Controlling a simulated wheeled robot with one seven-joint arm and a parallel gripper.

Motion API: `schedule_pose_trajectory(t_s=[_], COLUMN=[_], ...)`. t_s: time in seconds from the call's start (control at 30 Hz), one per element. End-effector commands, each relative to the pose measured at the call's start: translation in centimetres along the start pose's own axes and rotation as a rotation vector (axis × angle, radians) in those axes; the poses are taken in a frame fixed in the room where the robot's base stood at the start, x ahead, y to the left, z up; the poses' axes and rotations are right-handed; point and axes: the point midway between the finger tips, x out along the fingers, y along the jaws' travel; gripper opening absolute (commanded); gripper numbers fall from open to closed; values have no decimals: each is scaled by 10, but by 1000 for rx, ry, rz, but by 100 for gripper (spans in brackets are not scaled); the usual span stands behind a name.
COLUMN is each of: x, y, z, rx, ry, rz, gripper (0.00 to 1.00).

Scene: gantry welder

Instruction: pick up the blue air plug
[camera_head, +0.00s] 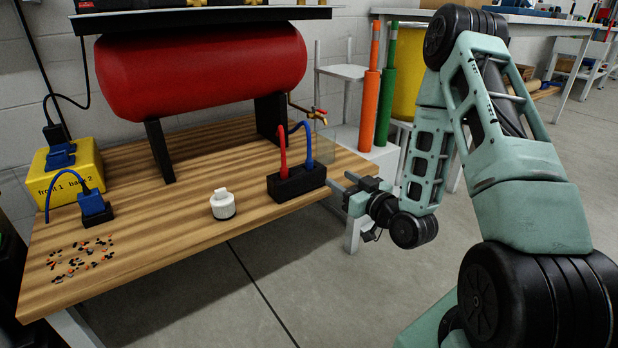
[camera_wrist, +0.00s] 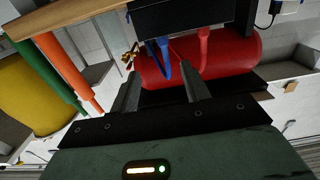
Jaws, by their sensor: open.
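A blue air plug (camera_head: 307,160) stands in a black block (camera_head: 288,190) on the wooden table, with a blue hose arching from its top. A red plug (camera_head: 283,163) stands beside it on the left. In the wrist view, the picture is turned over, and the blue plug (camera_wrist: 165,68) shows beyond my fingertips, next to the red plug (camera_wrist: 204,42). My gripper (camera_head: 342,181) is open and empty, just right of the black block near the table's right edge. Its two fingers (camera_wrist: 160,82) are spread apart and do not hold the plug.
A red tank (camera_head: 200,70) on black legs stands behind the block, with a brass valve (camera_head: 316,113). A white bottle (camera_head: 223,204), a blue connector (camera_head: 94,208), scattered bits (camera_head: 82,258) and a yellow box (camera_head: 62,175) are on the left. Orange (camera_head: 370,110) and green (camera_head: 386,105) cylinders stand behind my gripper.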

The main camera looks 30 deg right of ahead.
Motion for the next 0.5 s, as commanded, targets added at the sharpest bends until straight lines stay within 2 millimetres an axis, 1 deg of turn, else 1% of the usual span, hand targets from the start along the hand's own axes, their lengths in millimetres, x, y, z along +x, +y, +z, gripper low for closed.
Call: schedule_pose_trajectory(t_s=[0.03, 0.17, 0.27, 0.4, 0.5], x=[4, 11, 32, 59, 73], y=[0, -1, -2, -2, -2], z=[6, 5, 2, 2, 2], rx=[-2, -1, -2, -1, 1], ry=[4, 4, 6, 4, 2], rz=[-2, -1, -3, -1, -1], gripper=[46, 46, 46, 46, 46])
